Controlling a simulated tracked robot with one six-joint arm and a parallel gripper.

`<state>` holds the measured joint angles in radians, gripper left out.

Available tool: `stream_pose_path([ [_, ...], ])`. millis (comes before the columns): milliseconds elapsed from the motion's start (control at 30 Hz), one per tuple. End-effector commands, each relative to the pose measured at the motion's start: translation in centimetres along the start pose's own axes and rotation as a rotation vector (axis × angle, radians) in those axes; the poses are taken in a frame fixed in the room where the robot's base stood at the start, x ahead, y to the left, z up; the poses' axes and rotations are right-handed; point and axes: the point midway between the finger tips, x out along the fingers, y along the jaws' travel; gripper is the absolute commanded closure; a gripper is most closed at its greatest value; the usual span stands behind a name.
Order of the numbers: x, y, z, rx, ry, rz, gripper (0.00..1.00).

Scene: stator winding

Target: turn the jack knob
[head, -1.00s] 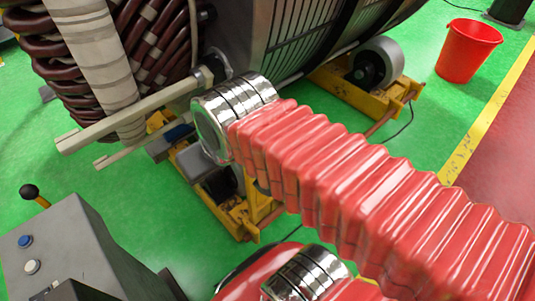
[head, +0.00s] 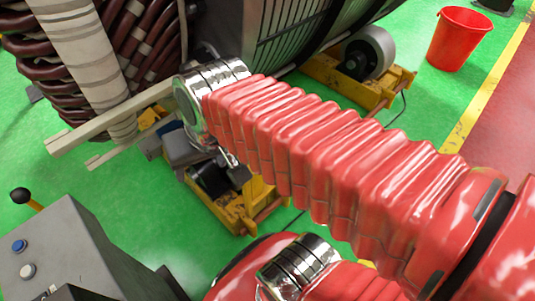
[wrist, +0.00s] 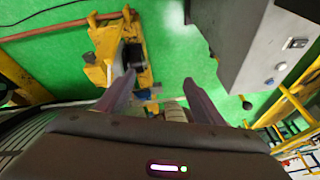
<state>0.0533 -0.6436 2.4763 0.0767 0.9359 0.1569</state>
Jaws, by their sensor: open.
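My gripper (wrist: 160,82) is open, with two dark fingers spread apart and nothing held between them. In the head view my red arm hides most of it. The yellow roller stand (head: 235,207) sits on the green floor under the big stator. In the wrist view the stand (wrist: 101,48) lies beyond the left fingertip, with a dark part and a small blue part near the tip. I cannot pick out the jack knob for sure; small parts by the fingertips are too small or covered.
A grey control box (head: 62,245) with blue and white buttons and a black-knobbed lever (head: 22,195) stands at lower left. The stator (head: 225,35) fills the top. A second yellow stand (head: 395,90) and red bucket (head: 462,40) are at right. Pale bars (head: 110,118) jut out leftward.

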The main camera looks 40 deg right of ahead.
Motion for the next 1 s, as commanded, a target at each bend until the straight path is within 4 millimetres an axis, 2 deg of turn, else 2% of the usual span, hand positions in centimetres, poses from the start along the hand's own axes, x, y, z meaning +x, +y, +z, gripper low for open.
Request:
stream_pose_path([
  [567, 6.3, 1.8, 0.3, 0.853, -0.37, -0.03, 0.37],
  [1000, 10.4, 3.4, -0.5, 1.511, -0.654, -0.02, 0.37],
])
